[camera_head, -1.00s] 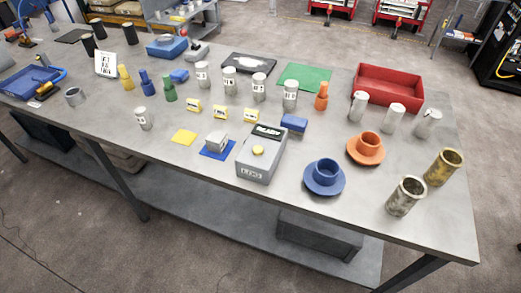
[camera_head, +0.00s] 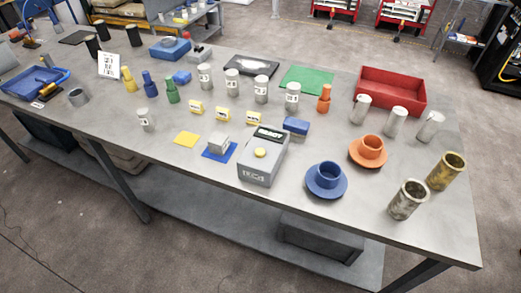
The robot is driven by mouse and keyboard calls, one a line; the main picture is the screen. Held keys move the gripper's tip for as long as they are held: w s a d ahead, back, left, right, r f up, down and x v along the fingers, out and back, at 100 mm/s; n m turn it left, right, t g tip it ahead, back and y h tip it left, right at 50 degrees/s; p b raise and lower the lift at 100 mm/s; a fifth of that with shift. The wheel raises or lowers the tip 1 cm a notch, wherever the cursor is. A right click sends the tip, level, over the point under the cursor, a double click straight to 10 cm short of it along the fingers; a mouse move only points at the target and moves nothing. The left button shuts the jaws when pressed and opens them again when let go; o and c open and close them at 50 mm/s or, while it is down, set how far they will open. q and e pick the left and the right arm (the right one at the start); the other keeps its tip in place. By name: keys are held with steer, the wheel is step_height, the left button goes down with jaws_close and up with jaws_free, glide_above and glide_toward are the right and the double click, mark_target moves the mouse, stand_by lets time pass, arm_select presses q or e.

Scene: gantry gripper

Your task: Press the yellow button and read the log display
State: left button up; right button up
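A grey box (camera_head: 262,172) stands near the front edge of the table, right of the middle. A round yellow button (camera_head: 260,152) sits on its sloped top. A dark display (camera_head: 269,133) at the back of the box shows light text that looks like "READY". A small label on its front face is too small to read. Neither of my grippers is in view, and nothing touches the button.
A blue cup on a saucer (camera_head: 326,180) stands right of the box, with an orange cup (camera_head: 370,150) behind it. A grey block on a blue square (camera_head: 218,146) lies to the left. A blue block (camera_head: 295,126) lies behind. Metal cylinders (camera_head: 408,200) stand farther right.

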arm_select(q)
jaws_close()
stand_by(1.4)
